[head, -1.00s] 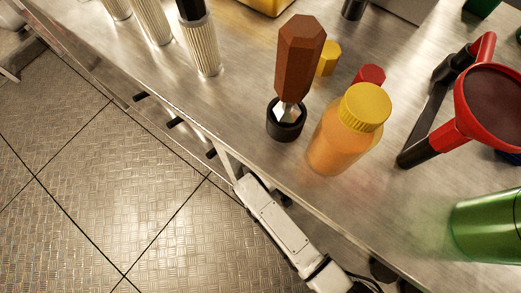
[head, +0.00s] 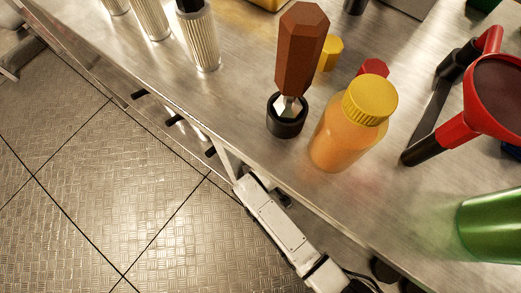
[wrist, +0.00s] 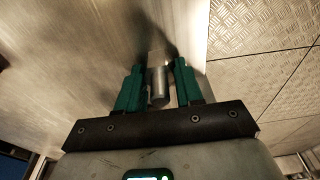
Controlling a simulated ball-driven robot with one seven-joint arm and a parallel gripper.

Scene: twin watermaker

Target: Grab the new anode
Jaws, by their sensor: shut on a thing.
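In the wrist view my gripper (wrist: 158,88) has its two green fingers closed around a small grey metal cylinder (wrist: 159,85). The cylinder has a lighter block at its far end. It may be the anode, but I cannot tell for sure. Behind it is a brushed metal surface with a dark shadow close to the fingers. I cannot tell whether the cylinder touches that surface. In the head view my gripper and the cylinder are not visible.
The metal bench (head: 240,105) carries a brown-handled tool in a black ring (head: 297,60), an orange bottle with yellow cap (head: 350,125), pale ribbed cylinders (head: 200,40), a red funnel (head: 480,110) and a green cylinder (head: 490,225). Tiled floor (head: 90,190) lies left of the bench edge.

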